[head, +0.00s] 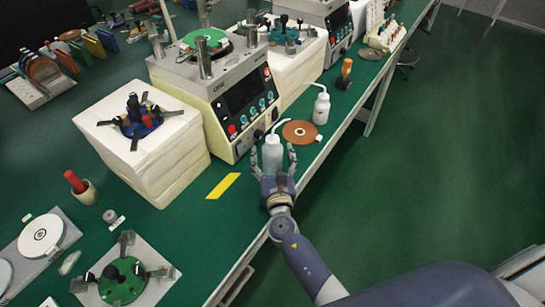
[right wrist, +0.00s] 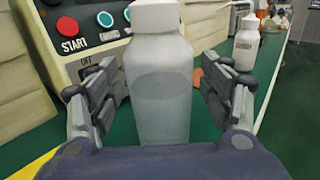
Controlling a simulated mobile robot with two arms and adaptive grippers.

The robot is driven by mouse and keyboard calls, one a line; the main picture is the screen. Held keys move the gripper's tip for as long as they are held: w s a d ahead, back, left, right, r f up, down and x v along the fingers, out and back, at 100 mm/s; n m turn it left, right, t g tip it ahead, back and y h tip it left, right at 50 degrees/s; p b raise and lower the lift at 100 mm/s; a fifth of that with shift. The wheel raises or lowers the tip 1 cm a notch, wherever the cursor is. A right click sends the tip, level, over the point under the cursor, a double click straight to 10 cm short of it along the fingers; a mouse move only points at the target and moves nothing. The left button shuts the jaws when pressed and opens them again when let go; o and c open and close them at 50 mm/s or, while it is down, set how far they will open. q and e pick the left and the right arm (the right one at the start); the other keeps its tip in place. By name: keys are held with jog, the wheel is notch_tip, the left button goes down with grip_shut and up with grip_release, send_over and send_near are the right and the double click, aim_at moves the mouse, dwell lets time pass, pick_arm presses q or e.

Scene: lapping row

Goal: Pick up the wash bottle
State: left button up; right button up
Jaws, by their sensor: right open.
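A white, translucent wash bottle (head: 272,155) stands upright on the green bench in front of the lapping machine. In the right wrist view the bottle (right wrist: 161,85) is partly filled with liquid. My right gripper (head: 273,163) is open, with one finger on each side of this bottle. In the right wrist view gaps show between the bottle and both fingers. A second wash bottle (head: 321,108) stands farther back near the bench edge, and it also shows in the right wrist view (right wrist: 246,44). My left gripper is not in view.
The lapping machine (head: 245,95) with its control panel stands close behind the near bottle. A brown disc (head: 300,132) lies just right of it. A yellow strip (head: 223,186) and a white block stack (head: 150,150) are to the left. The floor (head: 450,150) at right is clear.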

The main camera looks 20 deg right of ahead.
jog(key=shift+r, duration=0.1)
jog(key=c, duration=1.4)
